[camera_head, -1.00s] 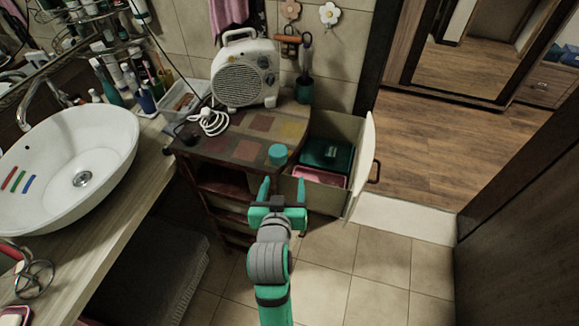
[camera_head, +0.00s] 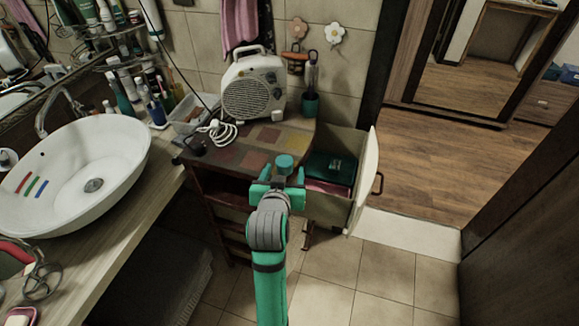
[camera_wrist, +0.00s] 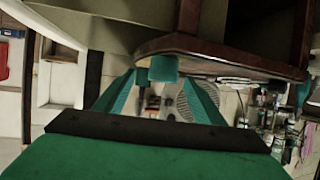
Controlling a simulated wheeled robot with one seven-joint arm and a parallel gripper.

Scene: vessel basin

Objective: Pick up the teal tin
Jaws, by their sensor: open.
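The teal tin (camera_head: 285,160) is a small round tin standing at the front edge of the patterned cabinet top (camera_head: 240,150). In the wrist view the tin (camera_wrist: 163,68) appears upside down, between the two finger tips and ahead of them. My gripper (camera_head: 283,174) is open, its teal fingers on either side of the line to the tin. It also shows in the wrist view (camera_wrist: 160,80). In the head view the gripper covers the tin's lower part. I cannot tell whether the fingers reach around it.
A white fan heater (camera_head: 253,90) and a white cable (camera_head: 217,131) are behind and left. A dark teal cup (camera_head: 310,103) stands at the back. An open drawer (camera_head: 340,207) juts out to the right with boxes inside. The basin (camera_head: 75,175) is left; floor in front is free.

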